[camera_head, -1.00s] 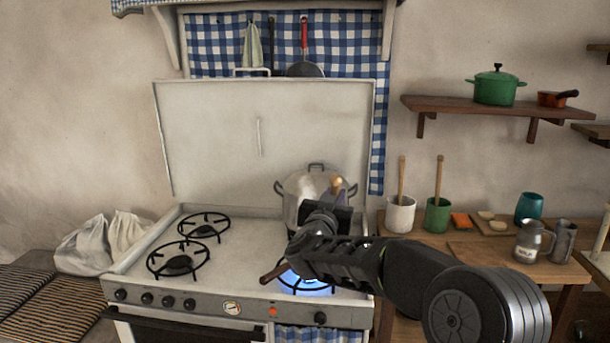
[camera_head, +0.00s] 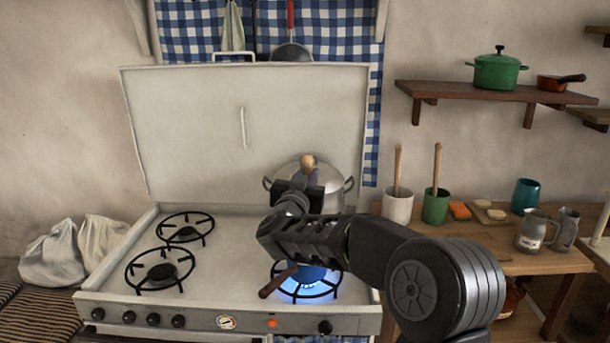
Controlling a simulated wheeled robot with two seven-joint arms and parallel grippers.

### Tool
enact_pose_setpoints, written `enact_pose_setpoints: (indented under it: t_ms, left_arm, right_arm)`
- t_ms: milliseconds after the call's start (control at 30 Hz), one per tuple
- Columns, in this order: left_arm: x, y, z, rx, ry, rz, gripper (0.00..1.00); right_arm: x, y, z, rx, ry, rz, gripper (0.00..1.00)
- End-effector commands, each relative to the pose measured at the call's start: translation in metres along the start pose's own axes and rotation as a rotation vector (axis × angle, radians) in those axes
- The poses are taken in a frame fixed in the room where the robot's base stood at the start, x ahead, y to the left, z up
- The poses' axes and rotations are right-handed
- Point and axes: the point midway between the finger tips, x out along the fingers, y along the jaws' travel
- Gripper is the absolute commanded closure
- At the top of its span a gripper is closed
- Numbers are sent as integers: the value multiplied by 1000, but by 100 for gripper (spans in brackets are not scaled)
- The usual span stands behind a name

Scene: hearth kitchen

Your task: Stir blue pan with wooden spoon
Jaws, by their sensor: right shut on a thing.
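My right arm reaches in from the lower right over the stove. My right gripper (camera_head: 303,187) is shut on the wooden spoon (camera_head: 309,161), whose pale end sticks up above the jaws. The rest of the spoon is hidden behind the gripper and arm. The blue pan (camera_head: 312,273) sits on the lit front right burner, mostly hidden by my arm. Its brown handle (camera_head: 278,282) points to the lower left. I cannot tell whether the spoon reaches into the pan. My left gripper is not in view.
A large silver pot (camera_head: 338,181) stands at the back right, close behind my gripper. The left burners (camera_head: 160,270) are empty. The raised white lid (camera_head: 200,130) backs the stove. A side table at right holds a white crock (camera_head: 398,207), a green crock (camera_head: 435,207) and mugs.

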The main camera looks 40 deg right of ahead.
Motion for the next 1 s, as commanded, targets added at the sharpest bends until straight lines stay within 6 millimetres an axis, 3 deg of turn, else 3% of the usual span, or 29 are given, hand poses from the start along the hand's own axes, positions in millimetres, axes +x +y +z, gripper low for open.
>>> enact_pose_setpoints:
  t_ms: [367,1000]
  left_arm:
    - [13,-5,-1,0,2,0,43]
    - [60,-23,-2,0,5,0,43]
  right_arm:
    - [-7,2,13,1,0,-2,100]
    - [-36,10,58,0,0,-2,100]
